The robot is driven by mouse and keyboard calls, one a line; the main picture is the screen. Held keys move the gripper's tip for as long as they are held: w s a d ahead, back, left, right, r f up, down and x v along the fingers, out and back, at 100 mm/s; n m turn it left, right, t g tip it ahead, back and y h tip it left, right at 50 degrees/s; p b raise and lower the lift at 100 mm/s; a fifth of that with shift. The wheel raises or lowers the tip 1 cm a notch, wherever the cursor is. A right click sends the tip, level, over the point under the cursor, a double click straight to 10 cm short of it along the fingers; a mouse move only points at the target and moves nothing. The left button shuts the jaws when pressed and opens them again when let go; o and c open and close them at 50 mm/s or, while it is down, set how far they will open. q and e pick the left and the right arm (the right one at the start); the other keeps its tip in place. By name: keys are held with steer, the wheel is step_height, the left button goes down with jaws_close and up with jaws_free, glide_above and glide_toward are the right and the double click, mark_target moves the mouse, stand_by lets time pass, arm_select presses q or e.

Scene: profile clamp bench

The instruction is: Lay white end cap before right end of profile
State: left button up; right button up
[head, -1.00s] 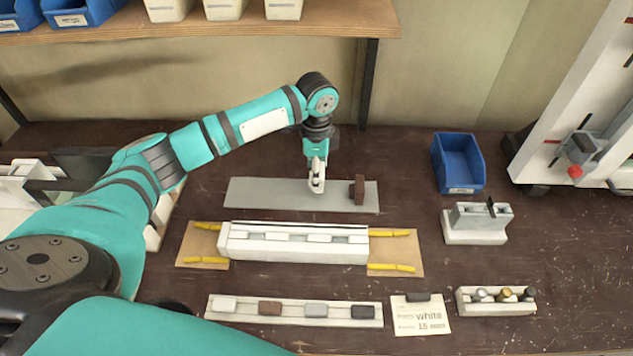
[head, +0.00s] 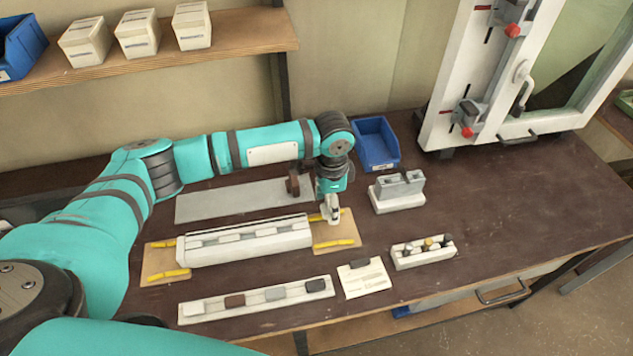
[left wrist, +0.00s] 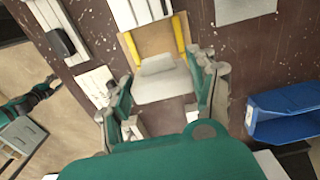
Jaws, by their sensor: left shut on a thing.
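My left gripper (head: 331,216) is shut on the white end cap. In the left wrist view the cap (left wrist: 161,80) is a pale block between the two fingertips. In the head view the fingers largely hide it. The gripper is over the tan pad (head: 345,232) at the right end of the white profile (head: 215,250). Two yellow strips run along this pad. A small gap seems to lie between cap and profile end; I cannot tell whether the cap touches the pad.
A cap rack (head: 255,304) and a card (head: 364,281) lie in front. A grey fixture (head: 399,191), a blue bin (head: 376,145) and a peg holder (head: 423,255) stand to the right.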

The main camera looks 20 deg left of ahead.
arm_select(q)
steer(key=shift+d+f, duration=0.15)
steer(key=shift+d, duration=0.1)
steer(key=shift+f, duration=0.15)
steer(key=shift+f+b, duration=0.8)
steer(key=shift+b, duration=0.25)
step_height(320, 180, down, 3)
steer(key=b, duration=0.3)
steer(key=shift+r, duration=0.2)
steer(key=shift+f, duration=0.55)
steer(key=shift+f+b, duration=0.35)
steer(key=shift+f, duration=0.05)
arm_select(e)
steer(key=f, duration=0.3)
steer(key=w+f, duration=0.1)
steer(key=f, duration=0.1)
steer(key=shift+a+f, duration=0.25)
steer(key=shift+a, duration=0.05)
steer(key=shift+w, duration=0.1)
arm_select(q)
steer(key=shift+p, duration=0.55)
arm_select(e)
steer(key=shift+w+a+r, duration=0.15)
steer(key=shift+a+r, duration=0.1)
steer(key=shift+r, duration=0.3)
steer(key=shift+r, duration=0.25)
